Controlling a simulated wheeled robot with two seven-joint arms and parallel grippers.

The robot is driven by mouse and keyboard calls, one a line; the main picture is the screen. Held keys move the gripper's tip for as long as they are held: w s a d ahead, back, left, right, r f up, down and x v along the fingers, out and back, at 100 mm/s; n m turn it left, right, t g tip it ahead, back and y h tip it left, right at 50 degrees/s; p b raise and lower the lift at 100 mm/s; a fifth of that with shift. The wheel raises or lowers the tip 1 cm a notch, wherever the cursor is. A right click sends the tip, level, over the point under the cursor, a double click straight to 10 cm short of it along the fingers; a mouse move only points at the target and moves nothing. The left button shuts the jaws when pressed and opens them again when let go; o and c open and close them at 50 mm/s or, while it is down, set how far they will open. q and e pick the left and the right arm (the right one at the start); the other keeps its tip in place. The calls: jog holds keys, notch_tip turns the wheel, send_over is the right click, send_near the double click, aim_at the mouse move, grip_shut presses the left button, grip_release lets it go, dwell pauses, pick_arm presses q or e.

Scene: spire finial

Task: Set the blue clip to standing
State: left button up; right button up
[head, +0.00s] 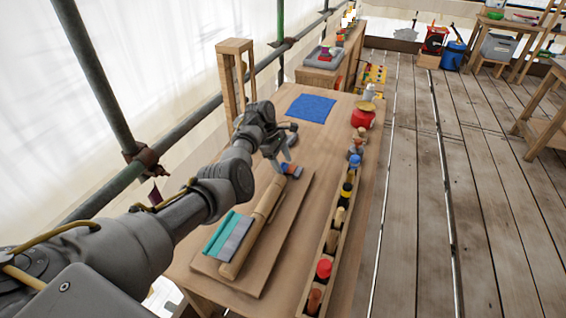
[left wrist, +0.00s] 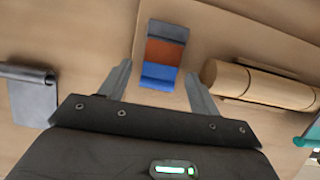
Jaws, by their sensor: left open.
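The blue clip (left wrist: 160,74) lies on the wooden surface as a small flat piece with a blue end, a rust-brown middle and a grey-blue far end. In the head view it (head: 291,170) is near the far end of a wooden board. My left gripper (head: 284,160) is open just above it. In the left wrist view the clip shows between and beyond the two spread fingers (left wrist: 158,78), with no visible grip on it. My right gripper is not in view.
A wooden roll (head: 252,228) and teal and grey strips (head: 228,236) lie on the board (head: 285,240). A grey clip-like piece (left wrist: 33,95) is left in the wrist view. A rack of several pegs (head: 335,235) lines the right edge. A blue mat (head: 311,108) lies beyond.

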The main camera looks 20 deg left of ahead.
pick_arm(q)
jog(key=shift+d+f, duration=0.1)
jog(key=shift+f, duration=0.15)
jog(key=c, duration=1)
jog(key=y+p, duration=0.1)
jog(key=p, duration=0.1)
jog(key=r+y+p, duration=0.1)
jog(key=p, duration=0.1)
jog(key=shift+d+r+y+p, duration=0.3)
jog(key=shift+d+y+p, duration=0.1)
jog(key=shift+y+p, duration=0.2)
jog(key=shift+p, duration=0.1)
jog(key=shift+w+d+r+y+p, duration=0.1)
jog(key=shift+d+r+y+p, duration=0.1)
jog(key=shift+y+p, duration=0.4)
jog(key=shift+d+r+y, duration=0.15)
jog(key=shift+d+y, duration=0.25)
jog(key=shift+y, duration=0.8)
